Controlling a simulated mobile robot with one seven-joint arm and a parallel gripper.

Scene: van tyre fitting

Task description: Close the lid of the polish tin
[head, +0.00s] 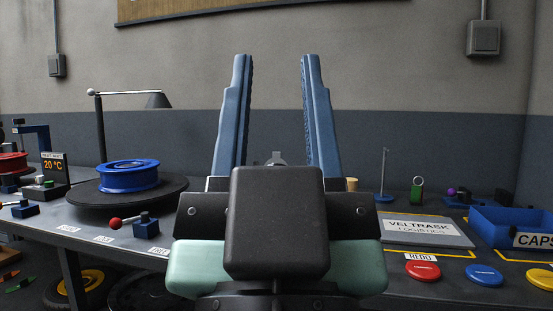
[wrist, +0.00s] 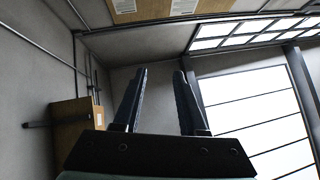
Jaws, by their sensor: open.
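My gripper (head: 276,58) stands upright in the middle of the head view, its two blue fingers apart with nothing between the tips. In the wrist view my gripper (wrist: 161,72) is also open and empty, pointing toward walls and a large window. I cannot make out a polish tin or its lid for certain in either view. My gripper and wrist hide the middle of the bench.
A blue wheel (head: 128,175) lies on a dark turntable (head: 92,200), with a lamp (head: 130,98) behind. At right are a grey VELTRASK board (head: 428,232), a blue CAPS bin (head: 500,232), and red (head: 422,270), blue (head: 484,275) and yellow (head: 541,278) discs.

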